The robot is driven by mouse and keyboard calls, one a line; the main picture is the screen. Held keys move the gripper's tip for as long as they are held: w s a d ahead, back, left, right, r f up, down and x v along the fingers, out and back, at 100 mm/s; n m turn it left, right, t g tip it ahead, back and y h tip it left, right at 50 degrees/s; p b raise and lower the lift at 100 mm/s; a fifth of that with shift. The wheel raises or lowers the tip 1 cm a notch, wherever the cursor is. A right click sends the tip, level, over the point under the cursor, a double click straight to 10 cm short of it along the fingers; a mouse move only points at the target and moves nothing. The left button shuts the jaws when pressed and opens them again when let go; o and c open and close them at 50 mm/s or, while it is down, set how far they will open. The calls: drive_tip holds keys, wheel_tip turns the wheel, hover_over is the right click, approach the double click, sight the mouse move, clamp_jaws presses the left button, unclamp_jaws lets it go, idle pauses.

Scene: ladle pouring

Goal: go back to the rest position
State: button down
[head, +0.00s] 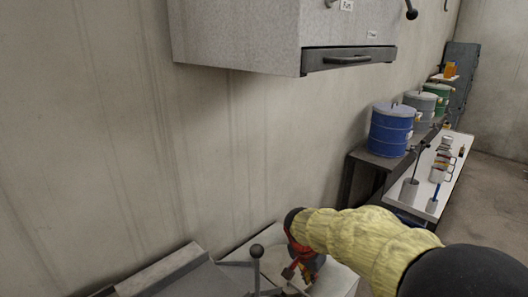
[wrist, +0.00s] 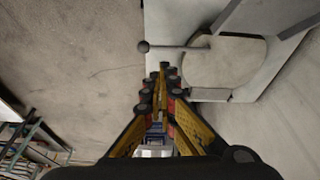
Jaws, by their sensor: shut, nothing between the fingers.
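My gripper (wrist: 163,70) points away from the wrist camera, and its two yellow-and-black fingers meet at the tips with nothing between them. In the head view my gripper (head: 299,272) is at the bottom centre, at the end of my yellow-sleeved arm. It is close to a grey machine (head: 170,275) with a ball-ended lever (head: 257,252). In the wrist view the lever's dark ball (wrist: 143,47) is just left of the fingertips. I cannot tell whether the fingers touch the lever.
A grey wall cabinet (head: 240,40) with a dark handle hangs above. Blue (head: 391,130), grey and green drums stand on a dark bench at the right. A white table (head: 445,180) there holds several small items. Bare floor (head: 490,215) lies at the far right.

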drive_tip(key=s+r+n+g, duration=0.1)
drive_tip(key=s+n, duration=0.5)
drive_tip(key=s, duration=0.4)
drive_tip(key=s+d+r+n+t+y, duration=0.1)
drive_tip(key=s+d+r+t, duration=0.1)
drive_tip(key=s+r, duration=0.5)
drive_tip(key=s+d+r+n+t+y, duration=0.1)
drive_tip(key=s+d+r+t, duration=0.1)
drive_tip(key=s+r, duration=0.5)
drive_tip(key=s, duration=0.3)
drive_tip(key=shift+d+r, duration=0.25)
drive_tip(key=shift+s, duration=0.1)
